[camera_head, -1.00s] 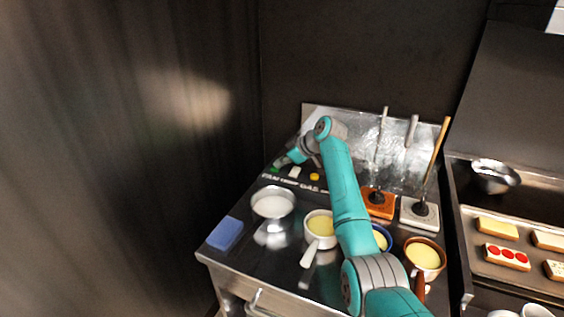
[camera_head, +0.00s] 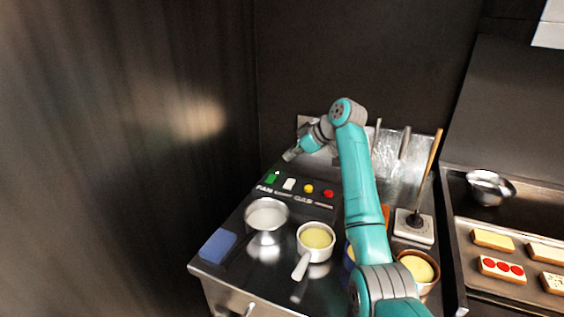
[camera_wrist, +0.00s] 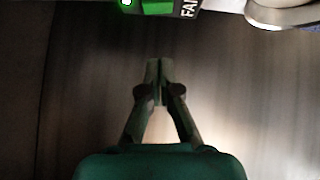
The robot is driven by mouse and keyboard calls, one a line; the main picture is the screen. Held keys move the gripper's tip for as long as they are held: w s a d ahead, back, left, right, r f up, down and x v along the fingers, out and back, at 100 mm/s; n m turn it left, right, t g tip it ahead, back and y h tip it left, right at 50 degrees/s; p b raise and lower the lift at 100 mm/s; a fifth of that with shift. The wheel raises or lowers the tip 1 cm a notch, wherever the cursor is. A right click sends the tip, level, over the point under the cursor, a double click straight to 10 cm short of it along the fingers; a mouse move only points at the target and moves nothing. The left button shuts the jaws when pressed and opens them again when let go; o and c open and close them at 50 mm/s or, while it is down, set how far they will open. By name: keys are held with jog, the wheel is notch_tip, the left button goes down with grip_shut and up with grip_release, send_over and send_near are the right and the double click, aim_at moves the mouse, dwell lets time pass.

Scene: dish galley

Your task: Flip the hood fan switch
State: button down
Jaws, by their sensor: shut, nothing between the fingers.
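The fan switch is a green switch (camera_head: 271,179) at the left end of a dark control panel, with the word FAN below it in the head view. In the wrist view the green switch (camera_wrist: 158,6) is cut by the top edge, next to a brightly lit green lamp (camera_wrist: 126,2) and part of the FAN label (camera_wrist: 189,8). My gripper (camera_head: 289,156) is above and behind the switch, apart from it. In the wrist view my gripper (camera_wrist: 160,68) is shut with its fingertips together and nothing between them.
White (camera_head: 289,184), yellow (camera_head: 308,188) and red (camera_head: 328,193) controls sit right of the fan switch. A metal bowl (camera_head: 267,214), a pot (camera_head: 315,238) and a blue sponge (camera_head: 218,246) stand on the counter in front. A dark wall is at the left.

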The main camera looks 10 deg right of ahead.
jog(key=shift+s+d+r, duration=0.35)
jog(key=shift+s+r, duration=0.05)
jog(key=shift+r, duration=0.1)
jog(key=shift+w+d, duration=0.1)
jog(key=shift+w+d+r, duration=0.15)
jog(key=shift+w+d, duration=0.15)
jog(key=shift+w, duration=0.2)
send_over(270, 176)
jog(key=s+d, duration=0.2)
jog(key=s, duration=0.1)
jog(key=f, duration=0.6)
jog(key=shift+w+f, duration=0.25)
jog(key=f, duration=0.3)
jog(key=shift+w+f, duration=0.2)
jog(key=shift+w, duration=0.15)
jog(key=shift+f, duration=0.55)
